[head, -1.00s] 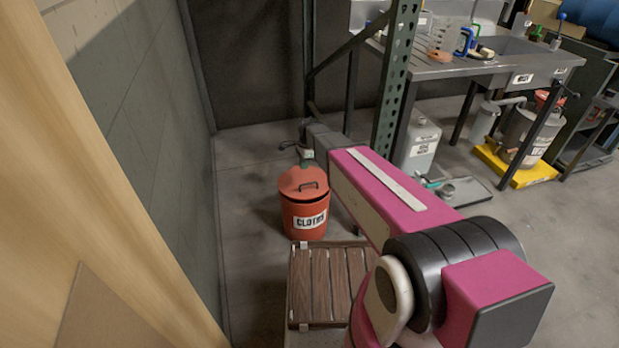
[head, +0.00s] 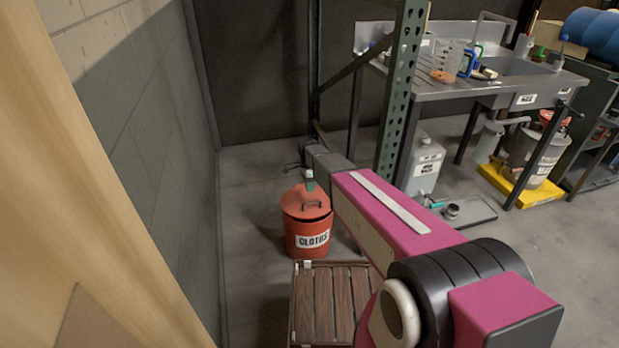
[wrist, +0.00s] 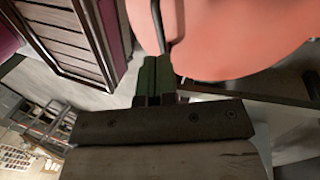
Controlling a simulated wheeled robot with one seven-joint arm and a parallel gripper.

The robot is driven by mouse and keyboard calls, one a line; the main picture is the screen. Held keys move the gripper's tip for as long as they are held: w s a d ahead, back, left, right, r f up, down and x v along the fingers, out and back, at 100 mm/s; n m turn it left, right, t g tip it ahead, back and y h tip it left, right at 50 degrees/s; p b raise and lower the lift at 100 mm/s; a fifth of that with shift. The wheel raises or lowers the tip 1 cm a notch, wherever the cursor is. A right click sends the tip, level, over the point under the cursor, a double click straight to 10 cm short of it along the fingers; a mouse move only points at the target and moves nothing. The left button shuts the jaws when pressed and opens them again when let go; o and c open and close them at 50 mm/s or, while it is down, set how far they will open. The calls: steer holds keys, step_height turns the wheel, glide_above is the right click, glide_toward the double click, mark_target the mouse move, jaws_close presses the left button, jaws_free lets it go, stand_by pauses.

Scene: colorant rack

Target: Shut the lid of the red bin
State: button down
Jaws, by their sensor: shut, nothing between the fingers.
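The red bin (head: 309,238) stands on the floor with a white "CLOTHS" label. Its red lid (head: 296,206) with a dark handle lies over the top; a dark line shows under its front right edge, and I cannot tell if it is fully seated. My gripper (head: 310,183), with green fingers, is shut and empty at the lid's far edge. In the wrist view, the shut fingers (wrist: 156,66) are close to the lid (wrist: 235,35) and its handle (wrist: 157,25). I cannot tell whether they touch it.
A slatted wooden crate or pallet (head: 325,300) lies in front of the bin. A grey block wall (head: 130,130) is on the left. Floor left of the bin is clear.

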mark_target(312, 203)
steer(key=shift+x, duration=2.25)
steer(key=shift+f, duration=0.1)
steer(key=shift+x, duration=1.55)
steer(key=shift+s+d, duration=0.1)
steer(key=shift+s, duration=0.05)
